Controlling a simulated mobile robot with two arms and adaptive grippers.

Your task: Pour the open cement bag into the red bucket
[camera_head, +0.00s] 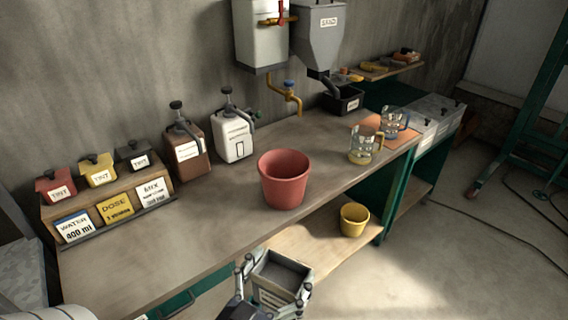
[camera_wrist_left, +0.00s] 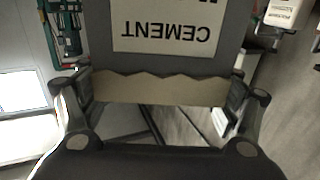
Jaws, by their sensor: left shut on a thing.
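The red bucket (camera_head: 284,180) stands upright on the workbench near its front edge. No contents show inside it from this angle. My left gripper (camera_head: 272,287) is at the bottom of the head view, in front of the bench edge and nearer to me than the bucket. It is shut on the open grey cement bag (camera_head: 284,270), whose open top faces up; the bag is apart from the bucket. In the left wrist view, the bag's CEMENT label (camera_wrist_left: 168,28) appears upside down between the gripper's fingers (camera_wrist_left: 165,90). My right gripper is not in view.
On the bench (camera_head: 150,255) are a label rack (camera_head: 110,200), a brown canister (camera_head: 185,150), a white canister (camera_head: 233,135) and two clear jugs (camera_head: 364,145) (camera_head: 394,122). A yellow bucket (camera_head: 354,219) stands on the lower shelf. A brass tap (camera_head: 290,97) overhangs the back.

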